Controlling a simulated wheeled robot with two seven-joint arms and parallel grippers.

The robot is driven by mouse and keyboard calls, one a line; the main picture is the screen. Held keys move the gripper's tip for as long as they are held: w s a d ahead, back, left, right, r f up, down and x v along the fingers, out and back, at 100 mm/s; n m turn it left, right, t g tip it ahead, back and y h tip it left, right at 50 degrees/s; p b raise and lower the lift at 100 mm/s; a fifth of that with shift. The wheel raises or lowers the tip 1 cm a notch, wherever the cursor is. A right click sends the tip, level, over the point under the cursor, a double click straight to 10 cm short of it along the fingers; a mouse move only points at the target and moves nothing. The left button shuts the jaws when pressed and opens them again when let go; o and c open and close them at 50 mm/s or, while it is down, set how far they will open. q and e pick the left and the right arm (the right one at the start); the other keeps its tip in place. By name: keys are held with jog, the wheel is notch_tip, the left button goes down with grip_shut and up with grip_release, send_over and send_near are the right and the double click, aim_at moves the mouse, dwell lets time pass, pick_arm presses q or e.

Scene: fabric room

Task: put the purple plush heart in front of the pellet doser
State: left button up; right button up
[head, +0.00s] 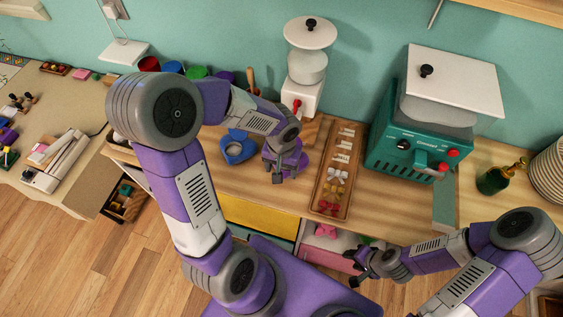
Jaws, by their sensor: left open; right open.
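A purple item that looks like the plush heart (302,160) lies on the wooden counter, mostly hidden by my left gripper, so its full outline cannot be made out. My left gripper (283,173) is open, right over it and pointing down. I cannot tell whether the fingers touch it. The pellet doser, seemingly the white device (304,97) with a clear hopper, a white lid and a red knob, stands behind it against the wall. My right gripper (361,262) is open and empty, low by the counter's front edge.
A wooden tray (327,206) with small bows and cards is to the right. A teal machine (392,155) stands further right, near a green bottle (493,180). Colored jars (196,73) line the back.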

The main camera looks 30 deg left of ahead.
pick_arm(q)
notch_tip(320, 180, down, 8)
jog(key=b, duration=0.2)
jog(key=shift+r+b, duration=0.2)
jog(key=shift+b, duration=0.2)
jog(key=shift+c, duration=0.3)
jog(key=c, duration=0.7)
jog(key=o, duration=0.8)
jog(key=shift+o, duration=0.2)
notch_tip(320, 180, up, 8)
jog(key=p, duration=0.2)
jog(key=shift+f+p, duration=0.15)
jog(key=shift+p, duration=0.2)
